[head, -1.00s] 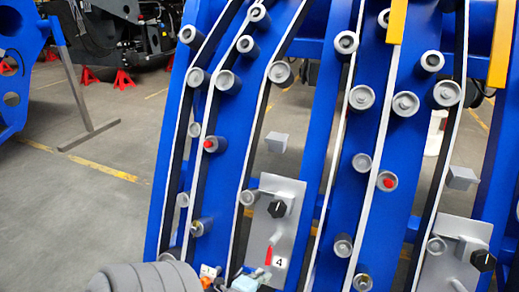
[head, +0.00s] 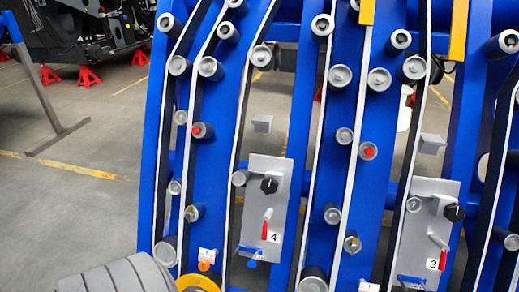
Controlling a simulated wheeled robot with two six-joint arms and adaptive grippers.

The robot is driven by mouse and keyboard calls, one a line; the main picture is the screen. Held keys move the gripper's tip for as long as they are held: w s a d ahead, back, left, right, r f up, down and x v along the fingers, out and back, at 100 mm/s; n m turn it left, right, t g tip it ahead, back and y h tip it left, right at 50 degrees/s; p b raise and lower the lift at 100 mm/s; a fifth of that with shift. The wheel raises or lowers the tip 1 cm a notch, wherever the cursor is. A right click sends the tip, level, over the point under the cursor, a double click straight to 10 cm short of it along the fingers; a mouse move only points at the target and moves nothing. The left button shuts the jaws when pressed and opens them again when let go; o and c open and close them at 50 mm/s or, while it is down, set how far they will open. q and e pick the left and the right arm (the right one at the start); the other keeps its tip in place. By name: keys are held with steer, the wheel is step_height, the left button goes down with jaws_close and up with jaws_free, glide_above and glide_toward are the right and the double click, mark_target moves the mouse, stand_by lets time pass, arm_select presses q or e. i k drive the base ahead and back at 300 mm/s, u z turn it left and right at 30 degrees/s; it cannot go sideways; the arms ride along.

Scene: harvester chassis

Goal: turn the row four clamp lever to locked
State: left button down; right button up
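The row four clamp lever (head: 266,224) is on a grey plate (head: 256,185) marked 4, in the lower middle of the head view. The lever has a silver arm and a red grip that hangs down, just left of the number 4 label (head: 274,238). A black knob (head: 269,185) sits above it on the same plate. Neither of my grippers shows in the head view, and nothing touches the lever.
A similar plate (head: 432,191) marked 3, with a red-gripped lever (head: 440,251), is at the right. Blue frame columns with grey rollers and belts surround both plates. A grey ribbed wheel-like part (head: 115,277) is at the bottom left. Open floor (head: 80,190) lies left.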

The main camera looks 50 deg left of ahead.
mark_target(266, 218)
steer(key=k, duration=0.85)
steer(key=u, duration=0.85)
steer(key=i, duration=0.85)
steer(key=u, duration=0.25)
